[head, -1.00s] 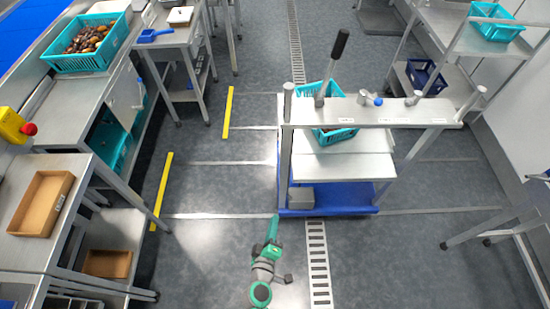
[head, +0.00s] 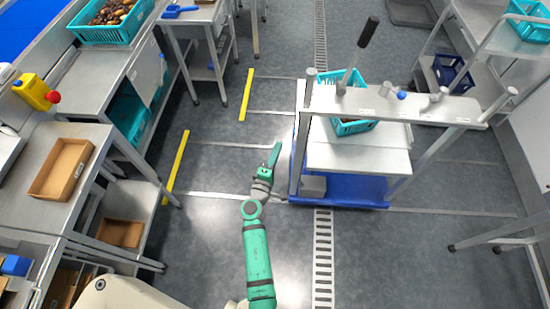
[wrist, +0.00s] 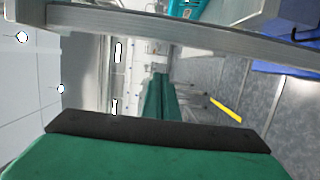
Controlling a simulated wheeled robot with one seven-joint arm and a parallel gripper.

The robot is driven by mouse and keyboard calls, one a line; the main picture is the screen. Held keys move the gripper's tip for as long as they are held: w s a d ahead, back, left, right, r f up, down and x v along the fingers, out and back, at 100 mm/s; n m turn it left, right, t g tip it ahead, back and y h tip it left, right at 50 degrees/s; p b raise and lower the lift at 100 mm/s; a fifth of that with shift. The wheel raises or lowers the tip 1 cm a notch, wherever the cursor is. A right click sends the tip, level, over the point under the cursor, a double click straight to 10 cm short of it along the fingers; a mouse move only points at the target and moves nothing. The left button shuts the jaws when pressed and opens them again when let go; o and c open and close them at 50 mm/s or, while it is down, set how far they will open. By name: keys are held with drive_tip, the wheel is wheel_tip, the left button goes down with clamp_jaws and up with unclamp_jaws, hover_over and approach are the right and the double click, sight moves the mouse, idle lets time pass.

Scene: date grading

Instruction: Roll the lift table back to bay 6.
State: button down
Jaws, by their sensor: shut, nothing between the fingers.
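The lift table (head: 357,159) stands on the grey floor in the middle right of the head view. It has a pale platform, a blue base (head: 345,195), metal posts, a top bar (head: 415,107) and a black-tipped lever (head: 368,32). A teal crate (head: 354,127) sits on its platform, partly hidden by the bar. My gripper (head: 275,155) is just left of the table's near left post, shut and empty; contact is not clear. In the wrist view my closed green fingers (wrist: 160,95) point ahead below a grey metal bar (wrist: 180,30). I cannot read any bay number.
Yellow floor strips (head: 176,165) and pale lines mark bays left of the lift table, with open floor there. Left benches hold a wooden tray (head: 62,168), a yellow container (head: 36,91) and a date crate (head: 112,20). A floor drain (head: 323,260) runs below the table. Shelving stands right.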

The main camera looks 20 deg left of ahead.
drive_tip(key=w+d, duration=0.1)
drive_tip(key=w, duration=0.1)
drive_tip(key=w+d, duration=0.2)
drive_tip(key=shift+w+d, duration=0.25)
drive_tip(key=shift+d, duration=0.15)
